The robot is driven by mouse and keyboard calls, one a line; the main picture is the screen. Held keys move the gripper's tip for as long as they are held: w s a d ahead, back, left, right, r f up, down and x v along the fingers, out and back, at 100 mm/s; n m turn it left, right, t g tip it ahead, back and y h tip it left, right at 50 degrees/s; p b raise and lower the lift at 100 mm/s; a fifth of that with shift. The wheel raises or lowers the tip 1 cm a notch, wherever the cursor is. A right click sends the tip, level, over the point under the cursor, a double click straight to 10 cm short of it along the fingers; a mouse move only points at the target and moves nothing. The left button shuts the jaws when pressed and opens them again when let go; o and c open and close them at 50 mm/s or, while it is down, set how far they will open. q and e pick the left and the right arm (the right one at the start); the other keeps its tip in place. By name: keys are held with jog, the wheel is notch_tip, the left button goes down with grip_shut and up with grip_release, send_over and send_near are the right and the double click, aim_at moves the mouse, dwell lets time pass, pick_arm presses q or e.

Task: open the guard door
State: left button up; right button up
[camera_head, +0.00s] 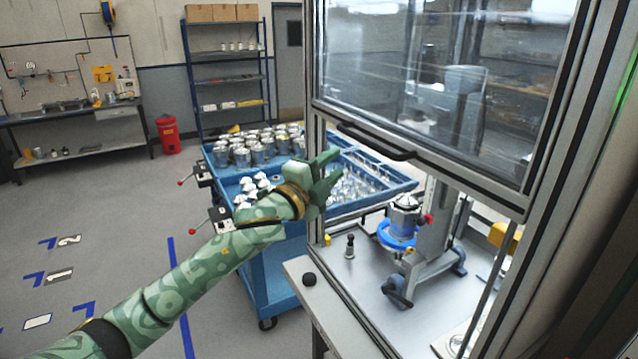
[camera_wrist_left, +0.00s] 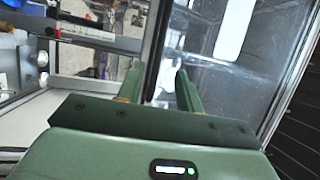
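The guard door (camera_head: 440,75) is a clear panel in a dark frame on the machine at the right. It covers the upper part of the opening, and the space below its lower edge is uncovered. A dark bar handle (camera_head: 375,141) runs along its lower edge at the left. My left gripper (camera_head: 330,173) is beside the left post, a little left of the handle, and looks apart from it. In the left wrist view its two fingers (camera_wrist_left: 157,82) are spread with nothing held; the door panel (camera_wrist_left: 225,70) fills the right. My right gripper is not in view.
Inside the machine, a fixture with a blue ring (camera_head: 396,235) stands on a pale table (camera_head: 440,295). A blue cart (camera_head: 270,270) with trays of metal parts stands behind my left arm. A black knob (camera_head: 309,279) is at the table's front corner. Floor at the left is clear.

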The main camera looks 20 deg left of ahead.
pick_arm(q)
jog(key=v, duration=0.4)
jog(key=shift+s+b, duration=0.1)
jog(key=shift+b, duration=0.2)
